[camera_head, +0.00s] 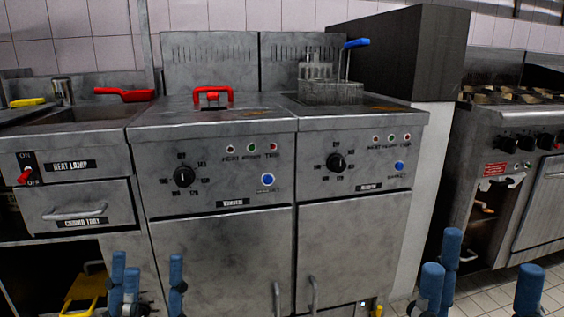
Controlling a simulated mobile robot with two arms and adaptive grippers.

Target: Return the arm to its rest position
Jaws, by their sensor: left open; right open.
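My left gripper (149,272) is at the bottom left, in front of the fryer's left cabinet door. Its blue fingers point up and stand apart, with nothing between them. My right gripper (486,272) is at the bottom right, in front of the gap and floor between the fryer and the range. Its blue fingers are also spread and empty. Both arms below the fingers are cut off by the bottom edge of the picture. Neither gripper appears to touch anything.
A double fryer (222,165) fills the middle, with a red handle (213,95) on its left and a wire basket (330,92) with a blue handle on its right. A heat lamp station (70,165) stands left. A range (505,120) stands right.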

